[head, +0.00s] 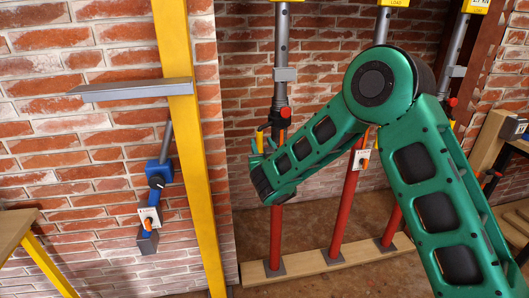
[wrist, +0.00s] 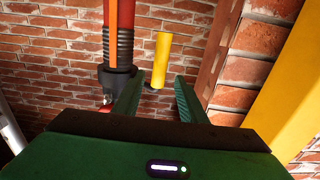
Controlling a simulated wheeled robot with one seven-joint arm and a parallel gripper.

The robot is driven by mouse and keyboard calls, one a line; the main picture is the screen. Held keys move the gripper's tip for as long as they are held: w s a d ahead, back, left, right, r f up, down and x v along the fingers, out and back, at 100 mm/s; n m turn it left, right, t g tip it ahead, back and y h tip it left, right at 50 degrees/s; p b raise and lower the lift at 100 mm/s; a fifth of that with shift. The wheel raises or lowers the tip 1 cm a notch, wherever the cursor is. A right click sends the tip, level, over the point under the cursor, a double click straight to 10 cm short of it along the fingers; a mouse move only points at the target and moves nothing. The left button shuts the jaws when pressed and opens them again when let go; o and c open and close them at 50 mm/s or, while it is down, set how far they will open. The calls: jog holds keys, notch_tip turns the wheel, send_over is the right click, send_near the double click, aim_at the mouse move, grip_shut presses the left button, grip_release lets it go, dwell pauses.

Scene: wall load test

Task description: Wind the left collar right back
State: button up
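The left collar (head: 276,122) is a dark ring on the leftmost prop, where the grey upper tube meets the red lower tube. A yellow handle (head: 260,142) stands beside it on the left. In the wrist view the black collar (wrist: 117,78) is left of my fingers, with the yellow handle (wrist: 161,60) upright just beyond the gap between them. My gripper (wrist: 157,88) is open and empty, its green fingers apart. In the head view it is at the collar's height, and my forearm hides part of the prop below. I cannot tell whether a finger touches the collar.
Two more props with red lower tubes (head: 342,215) stand to the right on a timber sole plate (head: 335,262). A yellow post (head: 190,140) with a grey bracket (head: 135,89) stands left. Brick wall (head: 45,120) lies behind. A wooden table (head: 15,230) is at lower left.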

jog(key=shift+v, duration=2.4)
